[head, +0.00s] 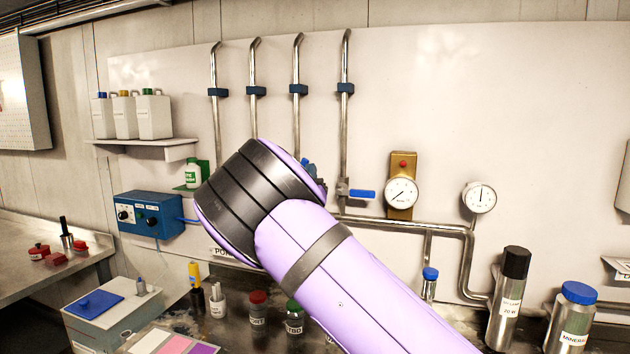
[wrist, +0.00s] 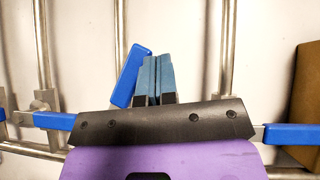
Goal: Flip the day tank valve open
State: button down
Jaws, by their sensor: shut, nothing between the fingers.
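In the wrist view my gripper (wrist: 157,60) points at the pipe wall, its two blue-grey fingers pressed together and empty. A blue valve handle (wrist: 129,76) stands steeply tilted just left of the fingers; I cannot tell whether they touch. Another blue handle (wrist: 54,121) lies level at the left, and a third blue handle (wrist: 290,134) lies level at the right. In the head view a level blue handle (head: 362,194) sits on the rightmost upright pipe. My purple arm hides the other valves and most of my gripper there. No label shows which valve is the day tank's.
Upright steel pipes (head: 345,120) run down the wall to a horizontal pipe (head: 400,221). Two gauges (head: 401,193) (head: 479,197) and a blue control box (head: 150,214) flank the valves. Bottles, including a steel flask (head: 508,300), crowd the bench below.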

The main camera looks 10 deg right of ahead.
jog(key=shift+w+a+r+n+t+y, duration=0.15)
jog(key=shift+a+r+n+y, duration=0.25)
jog(key=shift+n+y, duration=0.65)
jog(key=shift+w+a+r+n+t+y, duration=0.1)
jog(key=shift+w+a+r+n+y, duration=0.3)
jog(key=shift+n+y, duration=0.65)
jog(key=shift+w+a+r+n+t+y, duration=0.15)
jog(key=shift+a+n+y, duration=0.3)
jog(key=shift+n+y, duration=0.55)
jog(key=shift+a+n, duration=0.1)
jog(key=shift+n, duration=0.2)
